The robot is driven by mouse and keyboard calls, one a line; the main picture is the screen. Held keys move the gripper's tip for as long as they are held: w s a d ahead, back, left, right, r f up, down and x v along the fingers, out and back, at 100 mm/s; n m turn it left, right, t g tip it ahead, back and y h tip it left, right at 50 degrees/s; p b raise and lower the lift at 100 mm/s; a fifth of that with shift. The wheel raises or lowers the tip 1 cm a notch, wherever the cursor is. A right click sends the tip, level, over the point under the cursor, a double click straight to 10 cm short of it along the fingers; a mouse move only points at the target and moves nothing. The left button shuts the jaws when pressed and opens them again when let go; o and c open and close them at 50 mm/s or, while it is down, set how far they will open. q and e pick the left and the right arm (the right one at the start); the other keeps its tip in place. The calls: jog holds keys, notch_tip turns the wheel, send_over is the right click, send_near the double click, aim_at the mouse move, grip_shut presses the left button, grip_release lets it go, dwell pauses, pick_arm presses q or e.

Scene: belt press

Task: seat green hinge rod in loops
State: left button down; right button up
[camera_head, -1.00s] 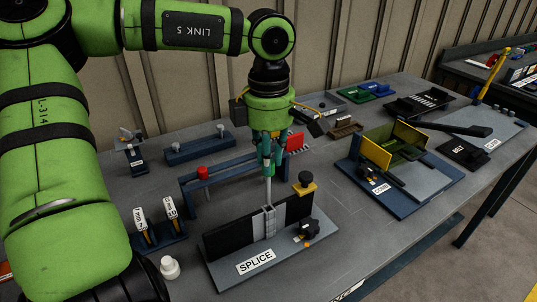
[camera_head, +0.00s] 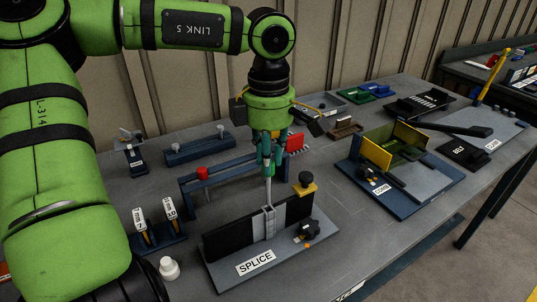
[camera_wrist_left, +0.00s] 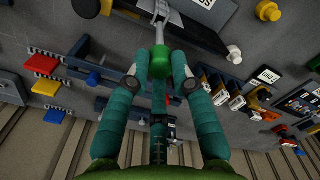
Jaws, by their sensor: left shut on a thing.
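My left gripper (camera_head: 268,160) points down above the splice fixture (camera_head: 222,276) and is shut on the green hinge rod. The rod's pale shaft (camera_head: 269,191) hangs upright below the fingers, and its lower end meets the top of the metal loops (camera_head: 270,221). I cannot tell how far it is inside them. In the left wrist view the rod's green grip (camera_wrist_left: 160,62) sits between the teal fingertips, with its shaft running toward the loops. Dark belt ends (camera_head: 230,236) lie on both sides of the loops. My right gripper is not in view.
A blue rack (camera_head: 190,201) with a red-knobbed rod (camera_head: 202,173) stands close behind the fixture.

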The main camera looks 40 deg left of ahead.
pick_arm(q)
jog(key=b, duration=0.4)
send_over(268, 203)
jog(key=shift+w+a+f, duration=0.1)
jog(key=shift+f, duration=0.95)
jog(key=shift+w+a+f, duration=0.1)
jog(key=shift+f, duration=0.9)
jog(key=shift+f+b, duration=1.75)
jog(key=shift+f, duration=0.4)
jog(key=shift+f+b, duration=0.75)
jog(key=shift+f, duration=0.1)
jog(key=c, duration=1)
grip_release()
jog(key=shift+d, duration=0.1)
jog(key=shift+r, duration=0.1)
jog(key=shift+r+p, duration=2.65)
jog(key=shift+r, duration=0.8)
